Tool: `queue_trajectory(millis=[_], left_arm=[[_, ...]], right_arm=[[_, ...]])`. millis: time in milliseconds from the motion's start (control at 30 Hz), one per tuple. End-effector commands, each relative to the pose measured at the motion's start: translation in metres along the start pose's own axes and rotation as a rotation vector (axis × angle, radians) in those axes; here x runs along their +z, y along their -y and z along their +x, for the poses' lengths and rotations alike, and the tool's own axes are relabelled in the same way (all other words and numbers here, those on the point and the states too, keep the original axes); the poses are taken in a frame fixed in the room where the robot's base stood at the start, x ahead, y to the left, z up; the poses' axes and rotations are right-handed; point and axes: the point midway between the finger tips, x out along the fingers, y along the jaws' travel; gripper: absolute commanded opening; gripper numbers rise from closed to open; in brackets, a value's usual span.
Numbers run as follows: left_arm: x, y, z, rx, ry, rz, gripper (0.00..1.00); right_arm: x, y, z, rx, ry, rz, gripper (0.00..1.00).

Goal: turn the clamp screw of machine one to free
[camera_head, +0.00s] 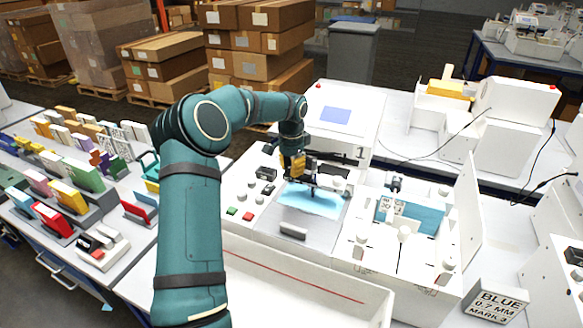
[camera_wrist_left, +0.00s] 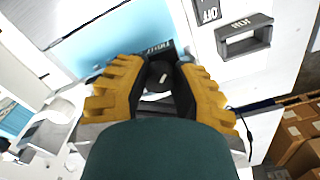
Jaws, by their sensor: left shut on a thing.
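In the head view my left gripper (camera_head: 299,180) reaches down over the plotter (camera_head: 327,145) with the small blue screen, above its light-blue sheet (camera_head: 310,201). In the left wrist view my left gripper (camera_wrist_left: 165,82) has its yellow fingers and dark tips closed around a round dark knob (camera_wrist_left: 161,73), which looks like the clamp screw. A short pale mark shows on the knob's face. My right gripper is in neither view.
A second plotter (camera_head: 402,235) stands at right, with a sign reading BLUE 0.7 MM MARK 3 (camera_head: 497,302). A rack of coloured pieces (camera_head: 85,180) is at left.

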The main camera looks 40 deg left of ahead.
Motion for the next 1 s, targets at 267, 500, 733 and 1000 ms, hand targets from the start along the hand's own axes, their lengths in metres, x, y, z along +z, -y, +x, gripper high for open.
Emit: queue_trajectory(millis=[267,500,733,1000], left_arm=[[0.001,-0.001,-0.001,-0.001,0.003,-0.193,0.0],[0.0,-0.002,0.0,-0.001,0.004,-0.419,0.0],[0.0,-0.002,0.0,0.0,0.006,-0.639,0.0],[0.0,-0.003,0.0,0.0,0.007,-0.896,0.0]], right_arm=[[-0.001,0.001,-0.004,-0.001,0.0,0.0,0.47],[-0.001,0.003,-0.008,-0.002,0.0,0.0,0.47],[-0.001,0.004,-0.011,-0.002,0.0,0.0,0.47],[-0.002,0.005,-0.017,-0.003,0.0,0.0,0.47]])
